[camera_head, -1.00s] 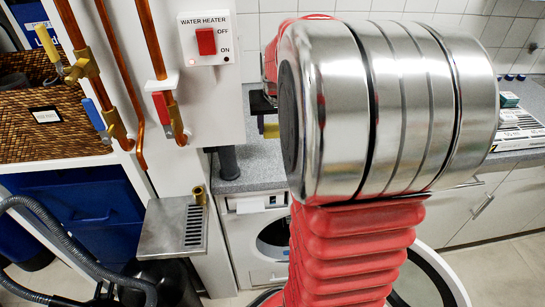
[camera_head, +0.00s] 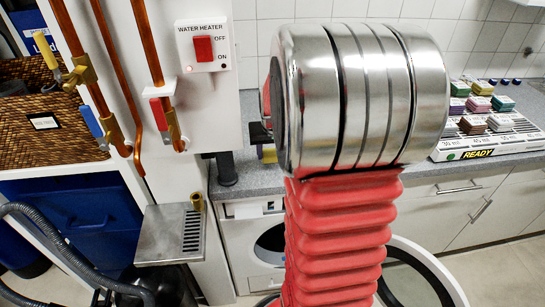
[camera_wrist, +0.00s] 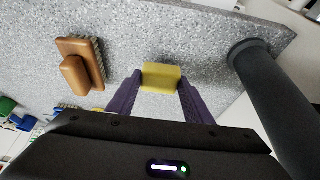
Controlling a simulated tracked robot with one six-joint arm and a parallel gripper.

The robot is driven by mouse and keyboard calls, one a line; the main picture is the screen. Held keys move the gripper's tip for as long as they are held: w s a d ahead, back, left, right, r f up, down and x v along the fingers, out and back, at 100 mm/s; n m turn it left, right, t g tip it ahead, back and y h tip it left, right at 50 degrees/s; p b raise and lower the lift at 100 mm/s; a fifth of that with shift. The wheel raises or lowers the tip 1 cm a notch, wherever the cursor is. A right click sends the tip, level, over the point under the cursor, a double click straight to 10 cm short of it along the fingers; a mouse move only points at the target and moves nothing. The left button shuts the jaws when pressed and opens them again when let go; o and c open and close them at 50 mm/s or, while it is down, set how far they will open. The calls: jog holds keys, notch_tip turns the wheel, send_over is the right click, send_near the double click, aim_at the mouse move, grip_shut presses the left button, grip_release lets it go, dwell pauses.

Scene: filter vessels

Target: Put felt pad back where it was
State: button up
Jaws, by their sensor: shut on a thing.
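My gripper (camera_wrist: 159,88) has purple fingers shut on a small yellow block, which I take as the felt pad (camera_wrist: 161,76). In the wrist view the pad sits between the fingertips with the grey speckled counter (camera_wrist: 200,40) behind it. I cannot tell whether it touches the counter. In the head view a bit of the yellow pad (camera_head: 269,154) shows left of my arm, in front of the counter. My arm hides most of the gripper there.
A wooden brush (camera_wrist: 80,65) lies left of the pad. A dark pipe (camera_wrist: 265,85) stands close on the right; it also shows in the head view (camera_head: 227,166). A rack marked READY (camera_head: 488,148) holds several coloured blocks on the counter's right. A white heater switch panel (camera_head: 202,46) hangs left.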

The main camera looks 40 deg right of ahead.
notch_tip(320, 180, down, 3)
jog(key=shift+r, duration=0.2)
jog(key=o, duration=1.1)
jog(key=v, duration=1.2)
jog(key=shift+r, duration=0.1)
